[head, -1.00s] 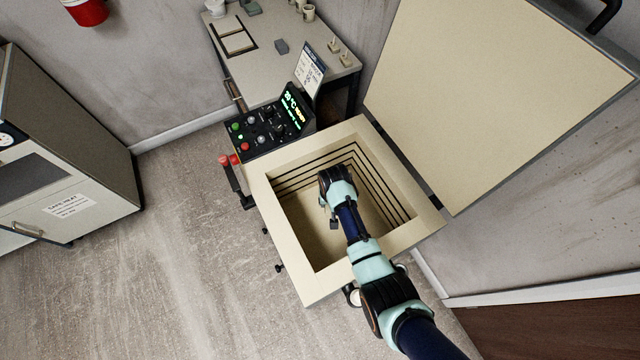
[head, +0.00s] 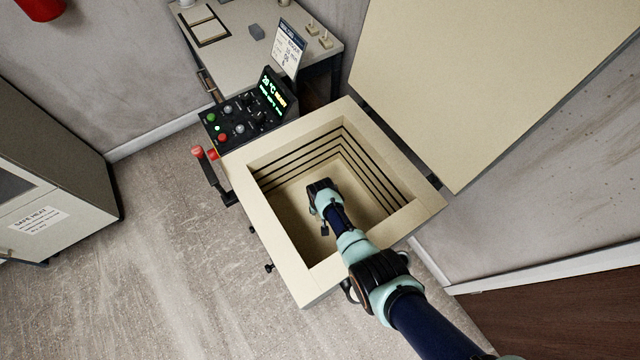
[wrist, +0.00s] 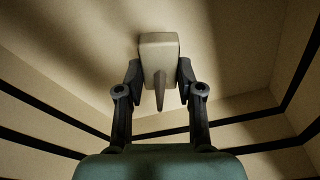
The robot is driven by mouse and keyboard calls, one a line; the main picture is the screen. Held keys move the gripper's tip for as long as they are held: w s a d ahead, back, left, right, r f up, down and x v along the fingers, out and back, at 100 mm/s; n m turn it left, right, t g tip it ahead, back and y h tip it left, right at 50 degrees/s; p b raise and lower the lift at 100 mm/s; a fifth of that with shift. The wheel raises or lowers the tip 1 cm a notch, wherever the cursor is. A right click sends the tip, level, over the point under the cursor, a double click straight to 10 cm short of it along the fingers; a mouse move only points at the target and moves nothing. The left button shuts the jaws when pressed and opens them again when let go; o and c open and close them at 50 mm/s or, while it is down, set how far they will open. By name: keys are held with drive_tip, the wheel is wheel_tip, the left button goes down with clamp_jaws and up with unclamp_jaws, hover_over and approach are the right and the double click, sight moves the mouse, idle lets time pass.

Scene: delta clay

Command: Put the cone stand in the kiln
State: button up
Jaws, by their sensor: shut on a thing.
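The kiln (head: 284,281) stands open, a square cream-rimmed chamber with dark grooves around its inner walls. My arm reaches down into it, and my gripper is inside the chamber; its fingertips are hidden in the head view. In the wrist view my gripper (wrist: 159,82) is shut on the cone stand (wrist: 159,48), a small pale block with a pointed cone standing out from it. The kiln's pale interior surfaces lie around and beyond the block. I cannot tell whether the block touches the floor.
The kiln lid (head: 480,80) is raised at the back right. A control box (head: 246,115) with lit display and a red-ended handle (head: 212,175) are at the kiln's left. A worktable (head: 230,65) with small items stands behind. A cabinet (head: 50,180) is at far left.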

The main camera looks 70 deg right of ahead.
wheel_tip(320, 180, down, 4)
drive_tip(key=shift+r+b, duration=0.1)
drive_tip(key=shift+b, duration=0.95)
drive_tip(key=shift+f, duration=0.2)
drive_tip(key=o, duration=1.2)
drive_tip(key=r+p, duration=0.2)
drive_tip(key=r, duration=0.2)
drive_tip(key=a+r+p, duration=0.1)
drive_tip(key=r+p, duration=0.2)
drive_tip(key=r, duration=0.1)
drive_tip(key=s+r+p, duration=0.1)
drive_tip(key=r+p, duration=0.2)
drive_tip(key=r, duration=0.1)
drive_tip(key=shift+a+r, duration=0.15)
drive_tip(key=shift+a, duration=0.2)
